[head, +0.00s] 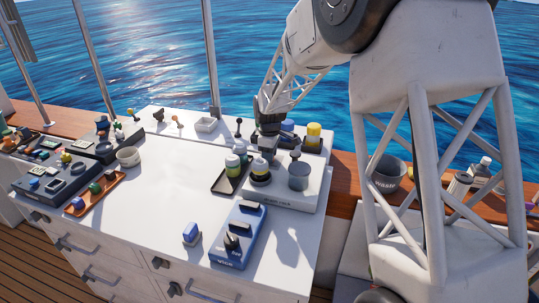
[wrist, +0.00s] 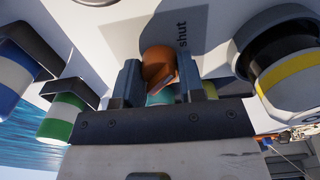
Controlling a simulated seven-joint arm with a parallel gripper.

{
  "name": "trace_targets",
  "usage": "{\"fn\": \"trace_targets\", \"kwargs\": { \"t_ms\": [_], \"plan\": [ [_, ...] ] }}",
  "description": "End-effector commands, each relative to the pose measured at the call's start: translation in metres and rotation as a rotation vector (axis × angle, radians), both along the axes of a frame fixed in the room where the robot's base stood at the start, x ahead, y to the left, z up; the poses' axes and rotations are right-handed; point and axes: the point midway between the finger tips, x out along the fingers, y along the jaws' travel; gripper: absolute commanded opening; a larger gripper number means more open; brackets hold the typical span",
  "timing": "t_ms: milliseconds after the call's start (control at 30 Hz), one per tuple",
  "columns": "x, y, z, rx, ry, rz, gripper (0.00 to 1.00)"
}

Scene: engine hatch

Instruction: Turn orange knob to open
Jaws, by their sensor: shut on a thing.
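The orange knob (wrist: 157,58) sits between the two fingers of my gripper (wrist: 160,82) in the wrist view, on a pale panel beside the printed word "shut". My gripper is closed on the knob, with a finger on each side of it. A teal part shows just below the knob between the fingers. In the head view my gripper (head: 267,150) reaches down over the back of the white block (head: 282,200), whose front lettering seems to read "drain cock". The knob is hidden there behind my gripper and the things around it.
A yellow-banded dark jar (head: 260,173) and a grey cup (head: 298,176) stand close on the block. The counter's middle (head: 165,185) is clear.

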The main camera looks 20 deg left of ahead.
Motion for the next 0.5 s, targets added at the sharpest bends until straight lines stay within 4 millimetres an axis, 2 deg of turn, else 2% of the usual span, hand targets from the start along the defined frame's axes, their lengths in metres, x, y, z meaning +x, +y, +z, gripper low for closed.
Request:
{"fn": "trace_targets", "kwargs": {
  "t_ms": [267,500],
  "plan": [
    [-0.0003,-0.0001,0.0,0.0,0.0,-0.045,0.13],
    [-0.0001,0.0,-0.0001,0.0,0.0,-0.166,0.13]
  ]
}}
